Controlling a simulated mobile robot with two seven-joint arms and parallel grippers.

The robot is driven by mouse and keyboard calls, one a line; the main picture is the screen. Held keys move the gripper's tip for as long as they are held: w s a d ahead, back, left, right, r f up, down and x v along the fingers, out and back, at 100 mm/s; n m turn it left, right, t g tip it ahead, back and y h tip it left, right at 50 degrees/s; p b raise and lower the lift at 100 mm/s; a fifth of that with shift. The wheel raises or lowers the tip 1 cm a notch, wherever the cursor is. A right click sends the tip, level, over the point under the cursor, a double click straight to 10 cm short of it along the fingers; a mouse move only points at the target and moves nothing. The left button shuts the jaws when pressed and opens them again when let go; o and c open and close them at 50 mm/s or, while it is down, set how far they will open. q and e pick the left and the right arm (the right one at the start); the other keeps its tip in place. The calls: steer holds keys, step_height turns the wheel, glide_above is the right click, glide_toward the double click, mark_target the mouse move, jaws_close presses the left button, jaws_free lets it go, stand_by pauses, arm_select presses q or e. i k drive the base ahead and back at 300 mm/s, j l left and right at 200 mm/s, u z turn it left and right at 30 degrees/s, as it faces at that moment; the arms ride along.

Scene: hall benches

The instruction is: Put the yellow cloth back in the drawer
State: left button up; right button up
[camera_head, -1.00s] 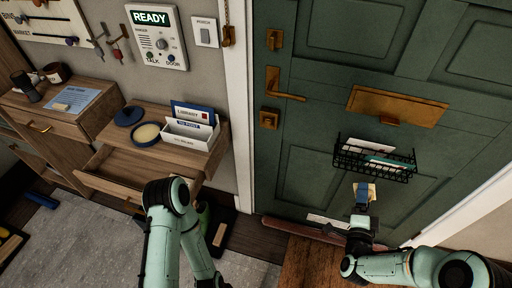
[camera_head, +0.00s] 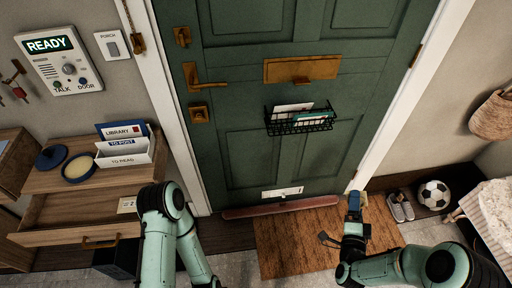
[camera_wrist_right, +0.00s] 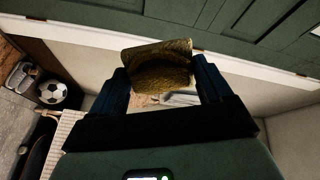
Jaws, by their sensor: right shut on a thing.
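The yellow cloth (camera_wrist_right: 157,66) is a mustard, textured piece between the fingers of my right gripper (camera_wrist_right: 160,88) in the right wrist view. The gripper is shut on it, and the cloth's far edge sticks out past the fingertips. In the head view my right gripper (camera_head: 355,203) is in front of the door's lower right side, above the doormat; the cloth is hard to make out there. The drawer (camera_head: 75,237) stands pulled open in the wooden cabinet at the left. My left arm partly covers the drawer's right end. My left gripper is not visible.
On the cabinet top (camera_head: 50,182) are a letter holder (camera_head: 125,152) and a round blue tin (camera_head: 79,168). A wire basket (camera_head: 300,122) hangs on the green door. A red draft stopper (camera_head: 280,207) lies along its foot. Shoes (camera_head: 400,206) and a football (camera_head: 433,194) are at the right.

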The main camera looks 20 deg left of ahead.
mark_target(94, 213)
steer(key=k+j+z, duration=0.1)
steer(key=z, duration=0.3)
steer(key=k+z, duration=0.25)
steer(key=z, duration=0.15)
steer(key=k+z, duration=0.15)
steer(key=z, duration=0.2)
steer(key=k+j+z, duration=0.15)
steer(key=k+z, duration=0.2)
steer(key=k, duration=0.5)
steer(key=k+u, duration=0.1)
steer(key=u, duration=0.35)
steer(key=k+u, duration=0.15)
steer(key=u, duration=0.3)
steer(key=j+u, duration=0.1)
steer(key=u, duration=0.75)
steer(key=j+u, duration=0.2)
steer(key=u, duration=0.2)
steer(key=k+j+u, duration=0.1)
steer(key=u, duration=0.35)
steer(key=j+u, duration=0.1)
steer(key=u, duration=0.3)
steer(key=j+u, duration=0.1)
steer(key=u, duration=0.3)
